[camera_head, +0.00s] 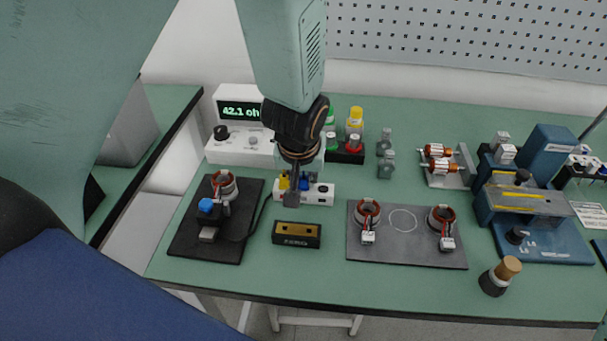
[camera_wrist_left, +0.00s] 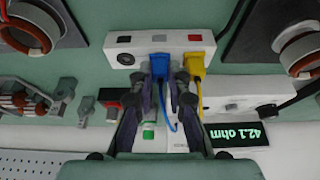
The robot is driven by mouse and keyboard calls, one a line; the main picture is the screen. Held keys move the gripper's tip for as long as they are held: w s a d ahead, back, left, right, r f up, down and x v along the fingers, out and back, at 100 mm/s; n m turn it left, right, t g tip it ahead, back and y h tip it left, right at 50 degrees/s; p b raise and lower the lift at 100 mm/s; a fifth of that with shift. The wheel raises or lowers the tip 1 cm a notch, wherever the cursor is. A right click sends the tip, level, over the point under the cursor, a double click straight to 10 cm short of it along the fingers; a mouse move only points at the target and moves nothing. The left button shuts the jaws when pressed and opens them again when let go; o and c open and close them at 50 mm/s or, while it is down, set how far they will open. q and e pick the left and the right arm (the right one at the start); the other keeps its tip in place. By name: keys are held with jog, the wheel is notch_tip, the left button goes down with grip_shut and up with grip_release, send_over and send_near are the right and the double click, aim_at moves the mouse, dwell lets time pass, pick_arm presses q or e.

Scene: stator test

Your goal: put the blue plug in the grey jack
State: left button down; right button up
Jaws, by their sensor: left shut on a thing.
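My left gripper (camera_head: 292,196) reaches down over the white jack box (camera_head: 322,193) in the head view. It is shut on the blue plug (camera_wrist_left: 158,66), whose blue cable trails between the fingers (camera_wrist_left: 168,84). In the wrist view the blue plug is at the edge of the white jack box (camera_wrist_left: 142,47), in line with the grey square mark (camera_wrist_left: 159,38). How deep it sits cannot be told. The yellow plug (camera_wrist_left: 195,66) stands beside it at the box. The blue plug (camera_head: 304,183) also shows partly behind the gripper in the head view. My right gripper is not in view.
A meter (camera_head: 240,146) reading 42.1 ohm stands behind. A black and brass ZERO block (camera_head: 297,241) lies in front. A stator on a dark mat (camera_head: 182,240) is at left; two stators sit on a grey mat (camera_head: 405,253) at right. A blue press (camera_head: 550,235) is farther right.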

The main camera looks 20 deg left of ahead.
pick_arm(q)
jog(key=c, duration=1.2)
grip_release()
jog(key=shift+r, duration=5.2)
